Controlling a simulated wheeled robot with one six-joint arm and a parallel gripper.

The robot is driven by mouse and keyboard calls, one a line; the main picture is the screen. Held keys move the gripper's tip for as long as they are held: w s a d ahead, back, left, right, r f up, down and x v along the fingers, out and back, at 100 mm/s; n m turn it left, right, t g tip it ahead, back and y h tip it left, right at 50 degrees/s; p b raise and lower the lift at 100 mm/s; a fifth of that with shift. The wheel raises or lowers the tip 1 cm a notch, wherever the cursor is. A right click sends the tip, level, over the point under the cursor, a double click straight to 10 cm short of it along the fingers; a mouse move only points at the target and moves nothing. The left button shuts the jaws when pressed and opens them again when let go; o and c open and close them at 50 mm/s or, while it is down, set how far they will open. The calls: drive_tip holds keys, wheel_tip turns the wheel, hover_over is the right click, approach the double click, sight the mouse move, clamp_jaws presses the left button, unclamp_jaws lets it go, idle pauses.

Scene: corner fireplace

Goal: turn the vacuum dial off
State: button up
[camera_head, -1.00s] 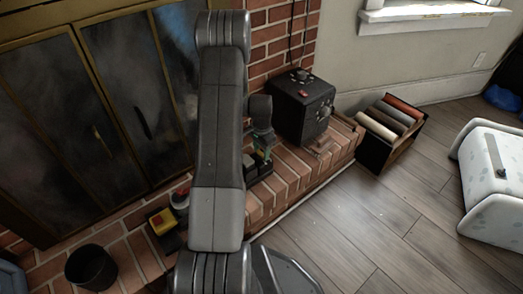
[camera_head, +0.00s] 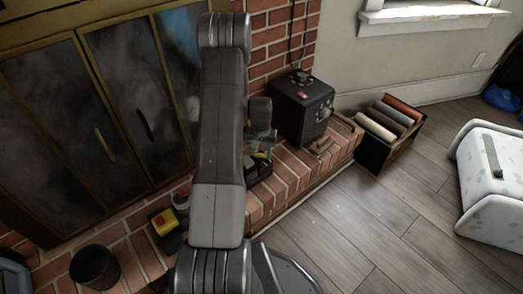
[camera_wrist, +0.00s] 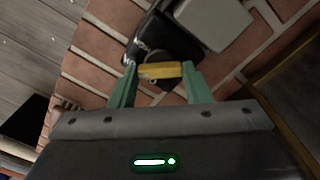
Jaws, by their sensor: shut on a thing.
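A small black device (camera_head: 258,173) sits on the brick hearth, partly hidden behind my arm; I take it for the vacuum. In the wrist view its black part (camera_wrist: 158,46) carries a yellow bar-shaped dial (camera_wrist: 163,71). My gripper (camera_wrist: 158,67) has green fingers, one at each end of the yellow dial, and is shut on it. The dial's markings and setting cannot be read. In the head view the gripper fingers are small and partly hidden by the arm.
A black box with knobs (camera_head: 302,108) stands to the right on the hearth. A crate of rolls (camera_head: 394,132) is beyond it. A yellow box with a red button (camera_head: 165,221) and a dark bucket (camera_head: 94,267) are to the left. Open wooden floor (camera_head: 350,225) lies in front.

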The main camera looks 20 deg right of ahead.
sight(261, 154)
drive_tip(key=n, duration=0.4)
drive_tip(key=shift+n+p, duration=0.3)
drive_tip(key=n, duration=0.4)
drive_tip(key=shift+n, duration=0.4)
drive_tip(key=o, duration=1)
wheel_tip(261, 154, up, 14)
drive_tip(key=p, duration=0.4)
drive_tip(key=shift+f+p, duration=0.1)
drive_tip(key=shift+p, duration=0.3)
